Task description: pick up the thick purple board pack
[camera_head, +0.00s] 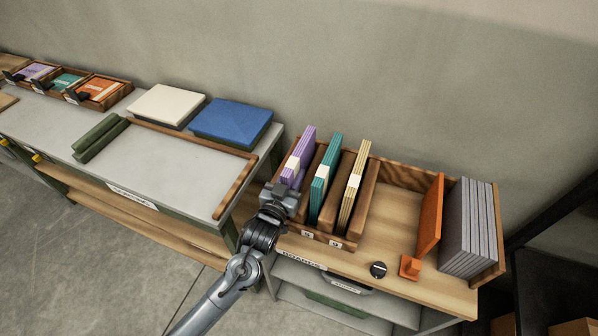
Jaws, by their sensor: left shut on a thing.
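The thick purple board pack (302,152) stands upright in the leftmost slot of a wooden rack (323,236), with a cream band around it. My left gripper (285,190) is at the pack's near lower end and is shut on it. The fingertips are mostly hidden by the gripper's body. The pack's bottom is hidden by the gripper and the rack. A teal pack (327,176) and a cream-yellow pack (354,188) stand in the slots to the right. My right gripper is not in view.
Right of the rack are an orange board (430,215), an orange block (410,267), a black knob (378,270) and grey boards (468,228). On the left table lie a blue pad (231,120), a cream pad (166,104), green bars (100,138) and small trays (120,96).

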